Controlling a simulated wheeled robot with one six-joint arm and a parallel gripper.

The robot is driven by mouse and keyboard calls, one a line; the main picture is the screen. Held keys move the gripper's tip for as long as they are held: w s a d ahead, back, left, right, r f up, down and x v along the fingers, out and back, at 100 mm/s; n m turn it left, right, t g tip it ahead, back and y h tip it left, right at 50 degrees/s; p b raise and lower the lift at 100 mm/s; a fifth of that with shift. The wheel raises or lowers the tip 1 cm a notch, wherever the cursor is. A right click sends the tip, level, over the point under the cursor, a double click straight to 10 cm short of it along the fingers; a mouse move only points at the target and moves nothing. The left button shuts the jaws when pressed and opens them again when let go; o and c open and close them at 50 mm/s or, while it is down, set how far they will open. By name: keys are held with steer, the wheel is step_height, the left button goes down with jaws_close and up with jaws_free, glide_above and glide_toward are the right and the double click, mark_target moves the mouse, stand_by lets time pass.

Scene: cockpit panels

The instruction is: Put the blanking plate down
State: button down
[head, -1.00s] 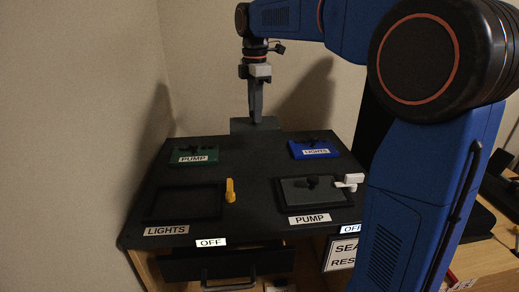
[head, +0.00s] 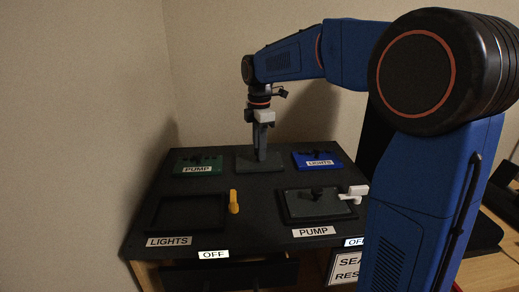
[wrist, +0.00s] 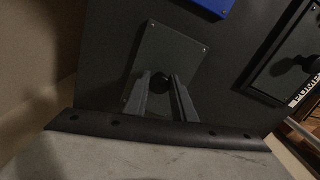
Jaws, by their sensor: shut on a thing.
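The blanking plate is a dark grey square plate (head: 245,164) at the back middle of the black panel, between the green and blue plates. It looks flat on the panel surface, or very close to it. In the wrist view the plate (wrist: 178,55) has small screws at its corners and a round black knob. My gripper (head: 261,157) points down over the plate. In the wrist view its two fingers (wrist: 160,86) are shut on the knob. Whether a thin gap is left under the plate cannot be told.
A green PUMP plate (head: 185,167) lies to the left and a blue LIGHTS plate (head: 325,164) to the right.

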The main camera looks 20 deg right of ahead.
steer(key=shift+f, duration=0.1)
steer(key=c, duration=1.5)
jaws_free()
step_height(320, 180, up, 12)
steer(key=shift+r, duration=0.1)
